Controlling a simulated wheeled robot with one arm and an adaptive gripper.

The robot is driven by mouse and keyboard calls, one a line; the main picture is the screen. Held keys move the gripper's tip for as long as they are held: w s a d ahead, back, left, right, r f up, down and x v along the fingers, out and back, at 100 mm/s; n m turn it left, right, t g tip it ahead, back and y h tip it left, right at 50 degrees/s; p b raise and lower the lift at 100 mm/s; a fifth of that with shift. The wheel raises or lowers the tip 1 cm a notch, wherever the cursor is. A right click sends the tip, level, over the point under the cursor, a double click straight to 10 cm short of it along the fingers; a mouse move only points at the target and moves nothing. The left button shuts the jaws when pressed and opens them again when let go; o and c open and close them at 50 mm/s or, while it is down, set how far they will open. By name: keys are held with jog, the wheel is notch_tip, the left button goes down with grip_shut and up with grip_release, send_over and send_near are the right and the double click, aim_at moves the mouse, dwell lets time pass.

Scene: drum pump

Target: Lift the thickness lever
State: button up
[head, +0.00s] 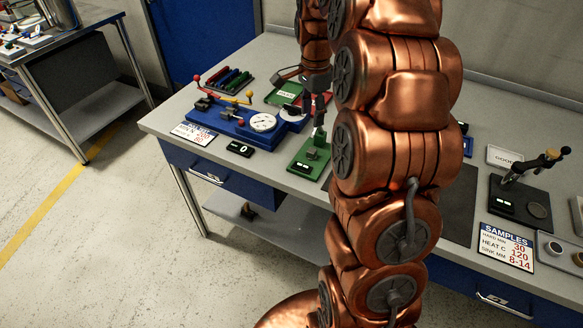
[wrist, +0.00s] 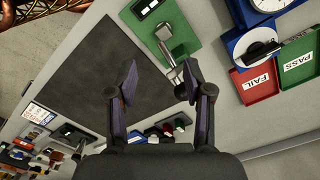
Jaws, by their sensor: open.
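The green thickness gauge (head: 308,158) stands on the bench, left of my arm in the head view. Its green base also shows at the top of the wrist view (wrist: 190,20). Its metal lever (wrist: 168,55) points from the base toward my gripper; it also shows in the head view (head: 319,131). My gripper (wrist: 160,74) is open, with its fingers spread wide. The lever's end lies between the fingers in the picture, close to the right finger. I cannot tell whether they touch. My arm hides part of the bench in the head view.
A blue dial device (head: 225,117) and a small black display (head: 240,148) lie left of the gauge. Red FAIL (wrist: 257,84) and green PASS (wrist: 298,66) trays are beyond it. A dark mat (wrist: 110,85) lies beside the gauge. A samples sign (head: 507,247) is at the right.

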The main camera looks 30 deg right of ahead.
jog(key=s+a+r+n+p, duration=0.1)
jog(key=s+a+r+n, duration=0.1)
jog(key=s+a+n, duration=0.4)
jog(key=s+a+r+n+g+p, duration=0.1)
jog(key=s+a+r+n+p, duration=0.1)
jog(key=s+a+n, duration=0.4)
jog(key=shift+s+a+r+p, duration=0.3)
jog(key=shift+s+a+r, duration=0.3)
jog(key=shift+s+a, duration=2.1)
jog(key=shift+s+d, duration=0.25)
jog(key=s+a+f+n, duration=0.2)
jog(key=s+n, duration=0.1)
jog(key=s, duration=0.3)
jog(key=s+a+f+n, duration=0.2)
jog(key=s+n, duration=0.1)
jog(key=s, duration=0.3)
jog(key=shift+s+n+g, duration=0.2)
jog(key=shift+n+g, duration=0.2)
jog(key=shift+f, duration=0.1)
jog(key=shift+c, duration=0.9)
